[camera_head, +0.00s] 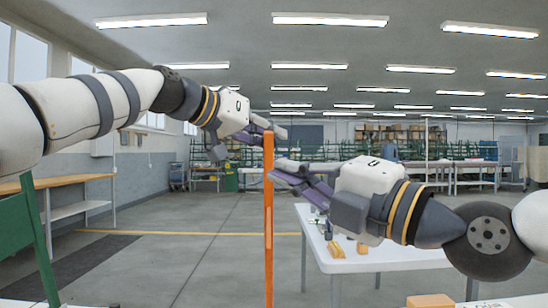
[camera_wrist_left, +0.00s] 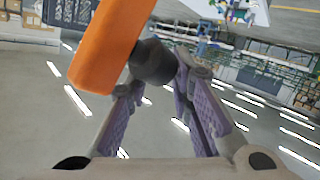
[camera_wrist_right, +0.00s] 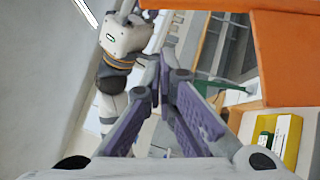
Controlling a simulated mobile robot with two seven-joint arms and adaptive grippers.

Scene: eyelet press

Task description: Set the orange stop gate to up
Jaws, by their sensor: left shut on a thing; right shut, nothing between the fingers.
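The orange stop gate (camera_head: 268,225) shows as a tall, narrow upright bar in the middle of the head view. My left gripper (camera_head: 272,132) is at the bar's top end. In the left wrist view its fingers are shut on a dark round knob (camera_wrist_left: 153,62) beside the orange bar (camera_wrist_left: 108,45); the fingertips are partly hidden behind the knob. My right gripper (camera_head: 275,172) is shut and empty, its tips close to the bar below the left gripper; I cannot tell whether they touch it. In the right wrist view, large orange surfaces (camera_wrist_right: 290,58) lie beyond the right gripper's tips.
A white table (camera_head: 375,258) with small orange blocks (camera_head: 335,249) stands at right. A wooden-topped bench (camera_head: 70,180) and a green frame (camera_head: 38,230) are at left. A yellow-edged box (camera_wrist_right: 290,140) shows in the right wrist view. The floor between is open.

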